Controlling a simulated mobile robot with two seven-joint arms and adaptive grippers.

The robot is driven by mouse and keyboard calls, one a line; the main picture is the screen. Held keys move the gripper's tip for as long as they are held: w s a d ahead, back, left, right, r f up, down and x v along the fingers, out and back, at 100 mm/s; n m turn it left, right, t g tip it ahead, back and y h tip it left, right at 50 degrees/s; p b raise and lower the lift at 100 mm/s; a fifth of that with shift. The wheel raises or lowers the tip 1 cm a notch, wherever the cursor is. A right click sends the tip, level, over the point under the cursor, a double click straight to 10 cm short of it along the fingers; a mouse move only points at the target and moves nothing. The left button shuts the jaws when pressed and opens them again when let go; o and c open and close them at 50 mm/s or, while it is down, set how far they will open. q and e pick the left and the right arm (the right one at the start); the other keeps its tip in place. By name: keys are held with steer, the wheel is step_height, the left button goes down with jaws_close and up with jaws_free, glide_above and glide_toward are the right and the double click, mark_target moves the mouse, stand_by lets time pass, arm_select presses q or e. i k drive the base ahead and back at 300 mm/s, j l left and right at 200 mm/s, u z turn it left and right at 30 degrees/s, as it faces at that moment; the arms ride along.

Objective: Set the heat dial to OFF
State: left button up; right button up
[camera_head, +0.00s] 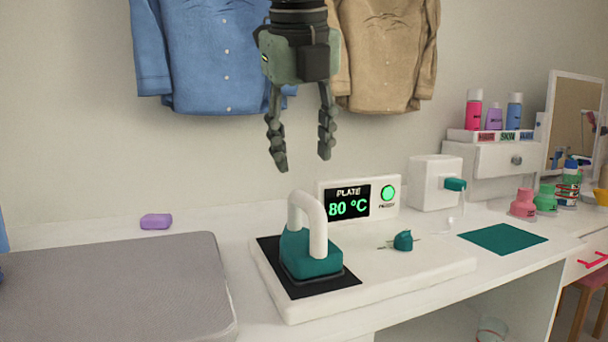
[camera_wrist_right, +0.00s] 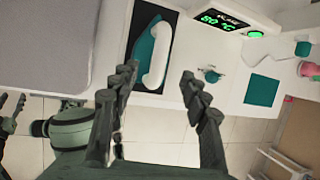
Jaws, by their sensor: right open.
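The heat dial is a small teal knob (camera_head: 403,240) on the white base (camera_head: 450,266), right of the teal iron (camera_head: 310,252). Thin marks flank it, but which one it points to is too small to read. The display (camera_head: 348,204) reads PLATE and 80 °C, with a lit green round button (camera_head: 388,193) beside it. My right gripper (camera_head: 303,162) is open and empty, hanging above and behind the iron, left of the dial and well above it. In the right wrist view the dial (camera_wrist_right: 211,76) lies beyond the right-hand fingertip. Dark finger-like parts (camera_wrist_right: 12,112) at the left edge may be my left gripper.
The iron with its white handle stands on a black plate. A grey pad (camera_head: 110,290) and purple block (camera_head: 156,221) lie left. A white box with teal spout (camera_head: 433,182), teal mat (camera_head: 502,238) and several bottles are right. Shirts hang behind. Space above the dial is clear.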

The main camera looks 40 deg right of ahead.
mark_target(403, 241)
steer(key=k+l, duration=1.15)
steer(key=k, duration=0.15)
